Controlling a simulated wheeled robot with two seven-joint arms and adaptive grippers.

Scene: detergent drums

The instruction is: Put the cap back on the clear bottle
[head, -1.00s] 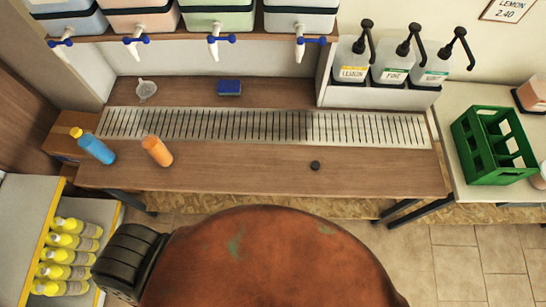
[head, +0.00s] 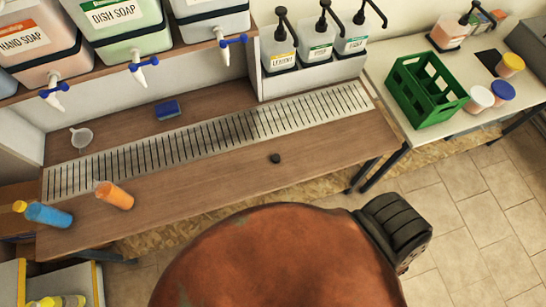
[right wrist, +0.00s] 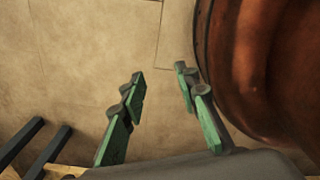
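A small black cap (head: 275,158) lies on the wooden counter (head: 210,185), in front of the slotted metal strip, with nothing touching it. A blue bottle (head: 48,215) with a yellow top and an orange bottle (head: 115,195) lie or lean at the counter's left end. I cannot make out a clear bottle in these frames. My right gripper (right wrist: 160,75) shows in the right wrist view, its green-padded fingers apart and empty above the tiled floor. My left gripper is not in view.
Soap containers with blue-handled taps (head: 139,68) hang above the counter. Pump bottles (head: 318,47) stand behind it. A green crate (head: 427,88) and lidded tubs (head: 502,92) stand on the right table. A funnel (head: 82,137) and blue sponge (head: 167,109) are behind the metal strip.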

